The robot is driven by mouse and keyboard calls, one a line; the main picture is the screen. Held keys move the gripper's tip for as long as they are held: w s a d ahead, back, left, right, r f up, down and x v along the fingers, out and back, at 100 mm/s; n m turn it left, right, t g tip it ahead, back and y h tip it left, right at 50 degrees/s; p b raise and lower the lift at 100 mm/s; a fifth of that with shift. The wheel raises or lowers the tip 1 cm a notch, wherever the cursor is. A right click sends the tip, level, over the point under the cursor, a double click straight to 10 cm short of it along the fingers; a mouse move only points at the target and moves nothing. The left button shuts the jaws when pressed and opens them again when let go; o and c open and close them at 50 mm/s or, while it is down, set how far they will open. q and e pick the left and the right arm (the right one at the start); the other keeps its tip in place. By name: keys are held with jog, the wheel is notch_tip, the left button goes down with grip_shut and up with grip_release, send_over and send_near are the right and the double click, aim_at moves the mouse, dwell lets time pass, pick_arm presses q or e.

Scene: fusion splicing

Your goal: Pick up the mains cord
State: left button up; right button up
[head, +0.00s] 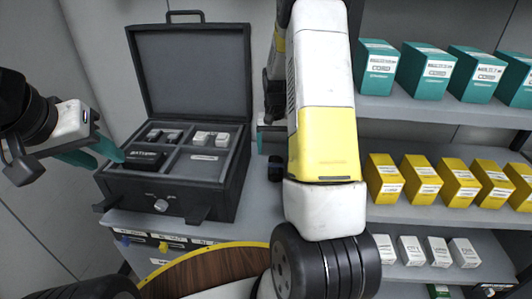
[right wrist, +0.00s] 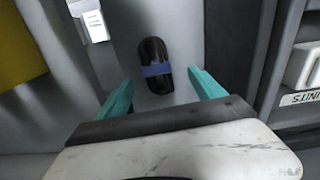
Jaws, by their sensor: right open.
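A dark, elongated bundle with a blue band (right wrist: 156,70), which looks like the mains cord, lies on a grey surface in the right wrist view. My right gripper (right wrist: 160,80) is open, with one teal finger on each side of the bundle's near end. I cannot tell whether the fingers touch it. In the head view my right arm hides most of that area. My left gripper (head: 108,161) is at the left, its teal fingers apart, beside the front left of the open black case (head: 190,193). I see nothing held in it.
The case's lid (head: 190,75) stands upright, and small items lie in its compartments. Shelves on the right hold teal boxes (head: 425,70), yellow boxes (head: 418,180) and white boxes (head: 412,250). A white item (right wrist: 95,26) lies left of the bundle in the right wrist view.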

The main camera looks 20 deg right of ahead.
aim_at(276, 165)
jog(key=shift+w+d+f, duration=0.1)
jog(key=shift+d+f, duration=0.2)
jog(key=shift+f, duration=0.5)
jog(key=f, duration=0.7)
jog(key=shift+d, duration=0.2)
jog(key=shift+c, duration=0.5)
jog(key=shift+r, duration=0.1)
jog(key=c, duration=1.6)
